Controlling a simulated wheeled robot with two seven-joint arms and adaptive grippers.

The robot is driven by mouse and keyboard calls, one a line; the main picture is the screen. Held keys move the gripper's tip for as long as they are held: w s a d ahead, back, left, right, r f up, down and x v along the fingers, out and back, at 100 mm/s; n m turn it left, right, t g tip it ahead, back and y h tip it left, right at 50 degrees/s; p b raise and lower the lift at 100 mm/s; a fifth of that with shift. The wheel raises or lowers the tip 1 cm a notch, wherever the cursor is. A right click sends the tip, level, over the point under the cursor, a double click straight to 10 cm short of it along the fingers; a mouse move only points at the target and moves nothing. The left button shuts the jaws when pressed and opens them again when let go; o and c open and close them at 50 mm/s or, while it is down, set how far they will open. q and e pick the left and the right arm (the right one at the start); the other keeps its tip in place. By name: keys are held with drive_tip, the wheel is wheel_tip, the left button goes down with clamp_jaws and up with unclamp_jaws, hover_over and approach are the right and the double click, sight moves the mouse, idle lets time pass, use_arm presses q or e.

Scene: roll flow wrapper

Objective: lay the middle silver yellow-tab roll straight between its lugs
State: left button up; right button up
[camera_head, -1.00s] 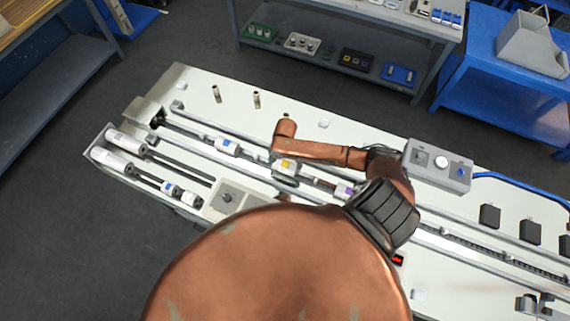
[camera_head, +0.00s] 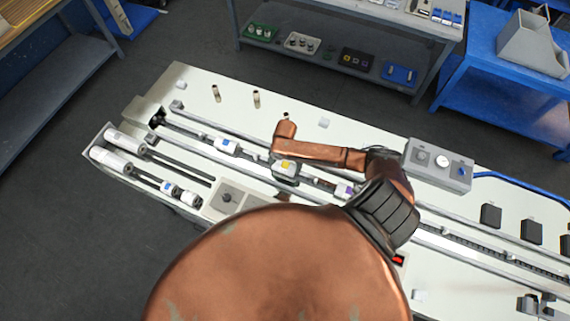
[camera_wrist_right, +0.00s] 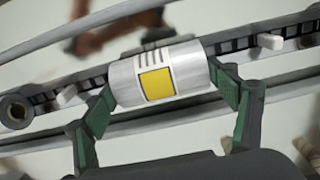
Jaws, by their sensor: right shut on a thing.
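The silver roll with the yellow tab (camera_head: 285,166) is over the lug chain, between the blue-tab roll (camera_head: 227,146) and the purple-tab roll (camera_head: 343,190). In the right wrist view the yellow-tab roll (camera_wrist_right: 160,74) lies roughly along the chain (camera_wrist_right: 238,45). A pale lug (camera_wrist_right: 68,95) is off its left end and another lug (camera_wrist_right: 270,41) off its right end. My right gripper (camera_wrist_right: 168,88) is shut on the roll, with green fingers at its two ends. I cannot tell whether the roll touches the chain. My left gripper is not in view.
A grey control box (camera_head: 438,164) stands on the right of the machine top. White rolls (camera_head: 112,160) lie in a side tray at the left. Small upright posts (camera_head: 256,99) stand behind the chain. My arm hides the machine's near middle.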

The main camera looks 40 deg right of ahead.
sight(285, 164)
drive_tip(key=shift+f, duration=0.2)
drive_tip(key=o, duration=1.5)
drive_tip(key=shift+o, duration=0.2)
wheel_tip(285, 164, up, 12)
